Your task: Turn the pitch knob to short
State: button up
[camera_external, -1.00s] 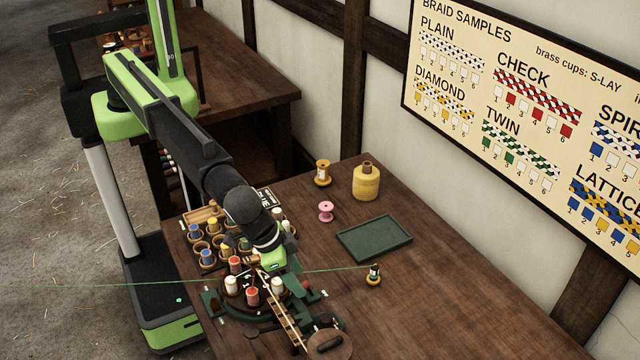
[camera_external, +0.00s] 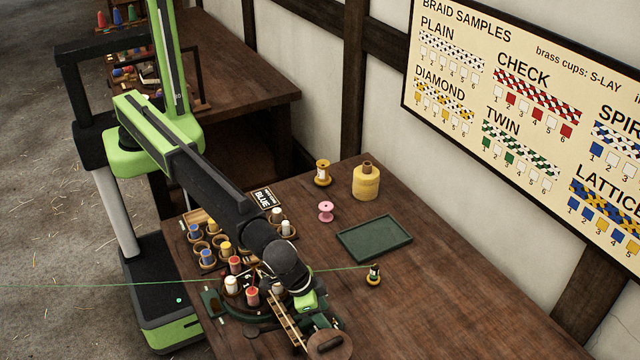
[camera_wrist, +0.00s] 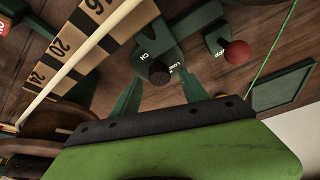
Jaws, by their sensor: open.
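The pitch knob (camera_wrist: 160,73) is black and round and sits on a dark green mount in the middle of the wrist view. Part of its lettering shows, but I cannot read the knob's setting. My gripper (camera_wrist: 160,77) is open, with one dark green finger on each side of the knob. I cannot tell whether the fingers touch it. In the external view my gripper's green body (camera_external: 308,300) is over the right side of the braiding machine (camera_external: 212,300), and the knob is hidden or too small to make out.
A red ball-topped lever (camera_wrist: 237,53) stands right of the knob. A numbered scale (camera_wrist: 80,45) lies to its left. A green thread (camera_external: 335,269) runs to a small spool (camera_external: 373,275). A green tray (camera_external: 373,238) lies behind; the table's right side is clear.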

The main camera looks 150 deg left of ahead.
jog(key=shift+w+a+f, duration=0.1)
jog(key=shift+a+f, duration=0.05)
jog(key=shift+f, duration=0.4)
jog(key=shift+r, duration=0.1)
grip_shut()
jog(key=shift+m, duration=0.4)
jog(key=m, duration=0.1)
jog(key=m+t, duration=0.1)
jog(key=m, duration=0.1)
jog(key=shift+s+h, duration=0.2)
jog(key=shift+h, duration=0.1)
jog(key=shift+a+m+t+h, duration=0.1)
jog(key=shift+m+t+h, duration=0.3)
jog(key=shift+m, duration=0.85)
jog(key=shift+a+m+t+h, duration=0.1)
jog(key=shift+m+t+h, duration=0.25)
jog(key=shift+m, duration=0.9)
